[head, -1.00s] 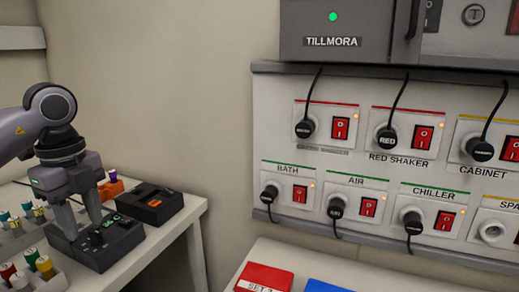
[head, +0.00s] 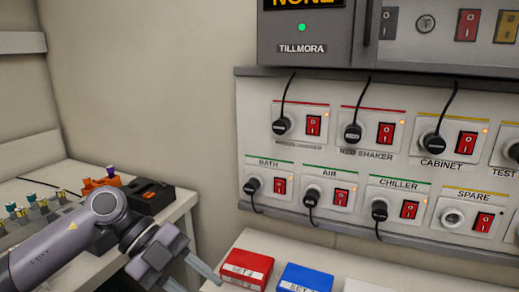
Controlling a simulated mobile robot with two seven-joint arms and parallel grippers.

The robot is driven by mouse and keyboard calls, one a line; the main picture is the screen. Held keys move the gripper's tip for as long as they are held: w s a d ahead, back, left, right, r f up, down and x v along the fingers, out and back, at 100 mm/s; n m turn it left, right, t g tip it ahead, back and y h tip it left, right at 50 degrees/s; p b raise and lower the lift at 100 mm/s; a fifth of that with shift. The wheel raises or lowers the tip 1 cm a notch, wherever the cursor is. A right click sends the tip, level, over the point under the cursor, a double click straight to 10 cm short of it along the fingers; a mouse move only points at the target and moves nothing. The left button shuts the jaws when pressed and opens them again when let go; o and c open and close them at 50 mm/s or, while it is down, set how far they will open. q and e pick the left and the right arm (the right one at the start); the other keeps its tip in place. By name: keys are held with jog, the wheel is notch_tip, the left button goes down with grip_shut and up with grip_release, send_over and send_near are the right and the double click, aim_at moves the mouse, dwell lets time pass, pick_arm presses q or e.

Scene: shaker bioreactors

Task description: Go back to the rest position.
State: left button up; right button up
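My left arm comes in from the lower left of the head view. Its gripper (head: 196,281) is over the gap at the right end of the left bench, left of the red box. The two fingers are spread apart and nothing shows between them; their tips are near the bottom edge of the picture. My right gripper is not in view.
The left bench (head: 187,200) holds a black device (head: 150,194), an orange item (head: 100,184) and several capped vials. A red box (head: 247,267) and a blue box (head: 304,278) lie on the right table. The wall panel (head: 250,130) carries plugged sockets with red switches; the SPARE socket (head: 453,218) is empty.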

pick_arm(q)
jog(key=s+d+r+n+t+h+p, duration=0.1)
jog(key=s+d+r+n+t+h, duration=0.2)
jog(key=d+h, duration=0.55)
jog(key=w+a+f+n+t+y+p, duration=0.1)
jog(key=w+a+f+n+t+y, duration=0.1)
jog(key=a+f+n+t+y, duration=0.55)
jog(key=w+a+f+n+t+y, duration=0.1)
jog(key=a+f+n+t+y, duration=0.3)
jog(key=n+t, duration=0.7)
jog(key=s+a+f+n+g+y, duration=0.2)
jog(key=s+a+f+g, duration=0.1)
jog(key=s+f, duration=0.4)
jog(key=s+a+f+n+g+y+p, duration=0.1)
jog(key=s+a+f+n+g+y, duration=0.2)
jog(key=s+f, duration=0.4)
notch_tip(320, 180, down, 4)
jog(key=shift+a+f+g, duration=0.2)
jog(key=shift+a+g, duration=0.55)
jog(key=shift+g, duration=0.3)
